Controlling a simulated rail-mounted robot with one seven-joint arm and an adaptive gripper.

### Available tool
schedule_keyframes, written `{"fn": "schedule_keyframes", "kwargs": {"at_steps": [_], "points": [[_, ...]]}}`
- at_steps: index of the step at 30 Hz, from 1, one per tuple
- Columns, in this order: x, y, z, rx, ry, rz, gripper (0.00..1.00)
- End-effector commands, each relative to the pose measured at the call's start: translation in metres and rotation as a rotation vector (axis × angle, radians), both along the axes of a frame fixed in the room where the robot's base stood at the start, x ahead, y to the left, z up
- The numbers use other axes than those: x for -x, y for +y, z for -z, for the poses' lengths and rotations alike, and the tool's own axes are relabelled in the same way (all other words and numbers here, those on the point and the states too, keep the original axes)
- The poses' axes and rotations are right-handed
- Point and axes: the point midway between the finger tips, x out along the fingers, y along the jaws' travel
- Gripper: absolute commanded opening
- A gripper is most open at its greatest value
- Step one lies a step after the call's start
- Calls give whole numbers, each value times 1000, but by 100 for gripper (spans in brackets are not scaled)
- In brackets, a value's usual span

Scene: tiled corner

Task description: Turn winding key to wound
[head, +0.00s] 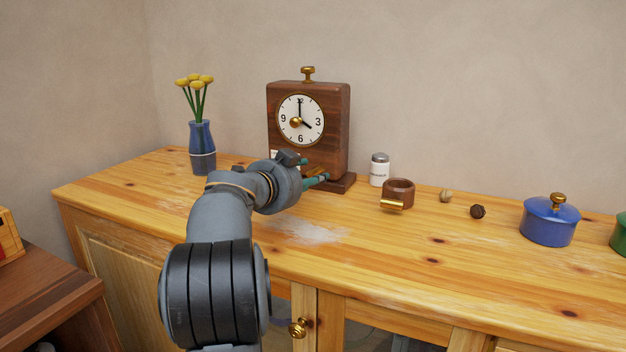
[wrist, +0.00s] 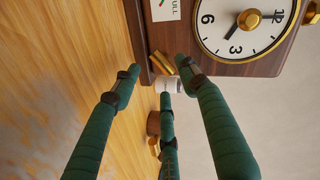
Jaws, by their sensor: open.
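The wooden clock (head: 340,125) stands upright at the back of the counter, with a white dial and a gold knob (head: 295,123) at its centre. A small gold piece (wrist: 187,65), apparently the winding key, shows low on the clock's front in the wrist view. A white label (wrist: 165,8) with lettering sits near it, partly cut off. My gripper (head: 315,169) is in front of the clock's lower part, its green fingers spread and open. In the wrist view the fingertips are close to the gold piece; I cannot tell whether they touch it. My wrist hides part of the clock's lower front.
A blue vase (head: 202,147) with yellow flowers stands left of the clock. A white shaker (head: 380,169), a brown mug (head: 399,190), two small round items and a blue lidded pot (head: 549,223) stand to the right. The counter front (head: 400,280) is mostly clear, with a whitish patch.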

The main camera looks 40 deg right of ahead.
Motion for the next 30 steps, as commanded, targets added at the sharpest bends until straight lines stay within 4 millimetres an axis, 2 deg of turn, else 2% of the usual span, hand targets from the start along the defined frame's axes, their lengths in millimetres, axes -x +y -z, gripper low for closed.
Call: {"fn": "schedule_keyframes", "kwargs": {"at_steps": [3, 9, 19, 30], "points": [[-9, -18, 7, -1, -1, -1, 43], [-18, -34, 10, 0, -1, -1, 43], [-20, -36, 10, 0, -2, -2, 43], [-19, -36, 10, 0, -2, -2, 22]]}}
